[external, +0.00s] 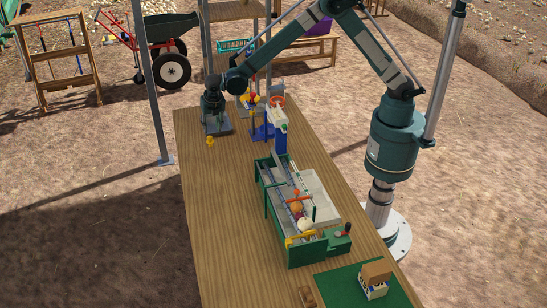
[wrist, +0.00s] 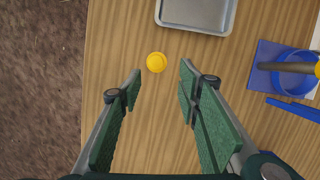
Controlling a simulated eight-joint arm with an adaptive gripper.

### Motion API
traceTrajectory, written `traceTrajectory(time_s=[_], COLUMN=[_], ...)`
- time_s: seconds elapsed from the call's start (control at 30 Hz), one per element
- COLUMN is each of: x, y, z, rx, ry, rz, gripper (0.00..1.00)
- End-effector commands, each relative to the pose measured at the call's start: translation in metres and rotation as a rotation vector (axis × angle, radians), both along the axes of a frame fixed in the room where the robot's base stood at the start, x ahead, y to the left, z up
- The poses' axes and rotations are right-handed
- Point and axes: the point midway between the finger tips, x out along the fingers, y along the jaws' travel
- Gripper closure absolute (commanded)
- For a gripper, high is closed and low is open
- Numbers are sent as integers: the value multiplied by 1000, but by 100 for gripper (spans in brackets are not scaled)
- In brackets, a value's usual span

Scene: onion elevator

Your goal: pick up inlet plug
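A small round yellow piece, likely the inlet plug (wrist: 156,62), lies on the bare wooden table. It also shows in the external view (external: 210,141), near the table's left edge. My gripper (wrist: 161,73) is open and empty, its green-padded fingers spread wide. In the wrist view the yellow piece appears in line with the gap between the fingertips, nearer the left one. In the external view my gripper (external: 212,108) hangs over the far left part of the table. I cannot tell its exact height above the piece.
A grey metal tray (wrist: 196,14) lies just beyond the yellow piece. A blue stand with a round ring (wrist: 268,75) is to the right. The green elevator machine (external: 292,250) stands farther along the table. Bare wood surrounds the yellow piece; the table edge is left.

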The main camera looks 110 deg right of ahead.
Motion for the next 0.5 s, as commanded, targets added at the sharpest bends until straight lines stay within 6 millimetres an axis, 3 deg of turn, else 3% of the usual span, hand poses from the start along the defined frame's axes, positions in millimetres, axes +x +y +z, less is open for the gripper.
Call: traceTrajectory(time_s=[0.2,0.5], x=[9,10], y=[-7,-8], z=[-22,-25], rx=[-10,-11], ry=[29,34], rz=[42,48], gripper=[66,66])
